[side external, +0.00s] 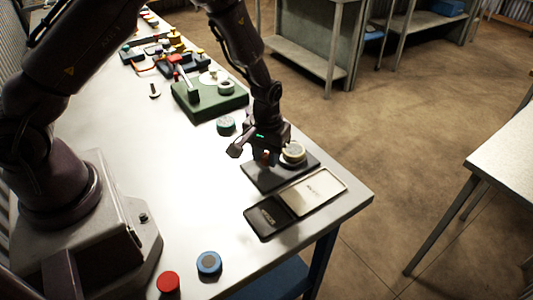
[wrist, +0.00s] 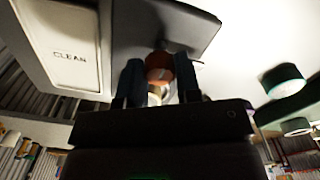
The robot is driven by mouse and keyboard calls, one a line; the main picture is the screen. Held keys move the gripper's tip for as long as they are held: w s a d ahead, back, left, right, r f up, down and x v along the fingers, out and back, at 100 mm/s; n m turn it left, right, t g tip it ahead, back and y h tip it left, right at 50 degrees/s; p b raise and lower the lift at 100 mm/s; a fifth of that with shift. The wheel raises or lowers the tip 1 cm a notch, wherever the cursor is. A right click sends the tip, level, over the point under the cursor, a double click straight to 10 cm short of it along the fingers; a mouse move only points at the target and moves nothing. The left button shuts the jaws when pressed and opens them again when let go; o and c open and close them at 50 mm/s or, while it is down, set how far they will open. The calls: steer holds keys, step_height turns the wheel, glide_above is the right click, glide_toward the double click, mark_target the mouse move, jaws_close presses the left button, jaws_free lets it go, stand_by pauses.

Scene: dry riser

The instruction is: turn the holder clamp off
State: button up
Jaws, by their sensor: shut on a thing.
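The holder is a dark flat plate (side external: 262,178) near the right front corner of the table. A round cream-coloured piece (side external: 294,152) sits at its back right. A small orange-red knob (side external: 266,156), apparently the holder clamp, stands on the plate. My gripper (side external: 262,152) is low over the plate at this knob. In the wrist view the orange-red knob (wrist: 158,68) is between the two dark fingers (wrist: 160,82), which are shut on it. Part of the knob and what lies below it are hidden by the fingers. I cannot tell the knob's turn angle.
A pale tray marked CLEAN (wrist: 70,45) lies beside the plate, next to a black tray (side external: 268,216). A green-topped round can (side external: 226,126) and a green block (side external: 205,102) stand behind. Red (side external: 168,281) and blue (side external: 209,262) round pieces are in front.

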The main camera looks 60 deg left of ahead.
mark_target(267, 156)
steer(key=o, duration=0.9)
step_height(267, 156, up, 13)
stand_by(0.4)
steer(key=s+r+m+t, duration=0.2)
steer(key=s+r, duration=0.4)
steer(key=s+r+m+t, duration=0.1)
steer(key=s+r, duration=0.5)
steer(key=s, duration=0.1)
steer(key=s+r+m+t, duration=0.2)
steer(key=s+r, duration=0.4)
steer(key=s, duration=0.1)
steer(key=shift+r+m+t, duration=0.1)
steer(key=shift+m+t, duration=0.2)
